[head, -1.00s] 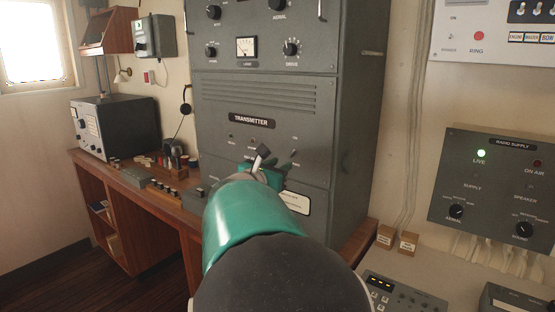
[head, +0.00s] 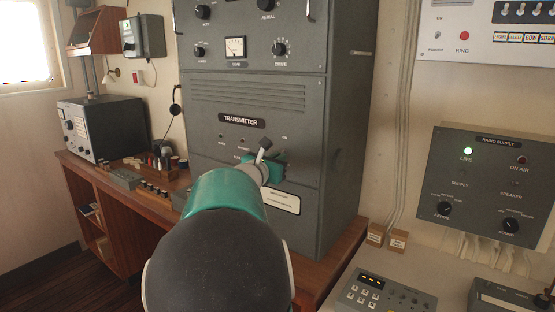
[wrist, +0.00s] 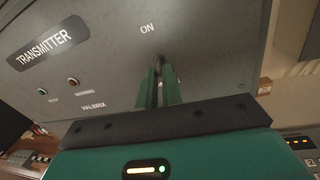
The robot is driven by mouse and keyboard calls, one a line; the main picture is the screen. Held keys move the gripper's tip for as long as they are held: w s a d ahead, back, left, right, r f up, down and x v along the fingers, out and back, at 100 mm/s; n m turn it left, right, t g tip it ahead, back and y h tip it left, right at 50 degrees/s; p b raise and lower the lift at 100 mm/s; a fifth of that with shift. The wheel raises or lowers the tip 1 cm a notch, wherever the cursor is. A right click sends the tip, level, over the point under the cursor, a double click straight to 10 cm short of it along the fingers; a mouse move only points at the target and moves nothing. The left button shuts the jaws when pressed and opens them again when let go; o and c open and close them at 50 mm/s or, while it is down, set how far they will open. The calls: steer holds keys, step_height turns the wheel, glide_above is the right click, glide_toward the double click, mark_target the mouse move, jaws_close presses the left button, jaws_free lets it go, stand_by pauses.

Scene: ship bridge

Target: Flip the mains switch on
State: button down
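The grey transmitter cabinet (head: 215,165) stands ahead, with its "TRANSMITTER" plate also in the wrist view (wrist: 48,43). On its panel in the wrist view, below the word "ON", a dark upright piece that looks like the mains switch lever (wrist: 160,62) shows between my fingers. My green gripper (wrist: 160,88) is at the panel, its two fingers slightly apart on either side of this piece. Whether they press on it is not clear. The lever's base is hidden. In the head view, my arm covers part of the lower panel and my gripper (head: 280,168) is partly hidden.
The radio supply box (head: 440,150) on the right wall has a lit green "LIVE" lamp (head: 468,151). A wooden desk (head: 85,170) with a grey receiver (head: 100,128) stands left. A control unit (head: 385,290) lies on the right counter. Small lamps (wrist: 72,82) sit below the transmitter plate.

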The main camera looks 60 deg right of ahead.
steer(key=shift+r+y, duration=0.15)
steer(key=shift+y, duration=0.15)
steer(key=shift+d+r+m+t+y, duration=0.15)
steer(key=shift+r+y, duration=0.4)
steer(key=shift+y, duration=0.9)
steer(key=shift+d+r+m+t+y, duration=0.15)
steer(key=shift+r+y, duration=0.4)
steer(key=shift+y, duration=0.85)
steer(key=shift+d+r+m+t+y, duration=0.15)
steer(key=shift+r+y, duration=0.4)
steer(key=shift+y, duration=0.9)
steer(key=c, duration=1.6)
jaws_free()
steer(key=shift+o, duration=0.2)
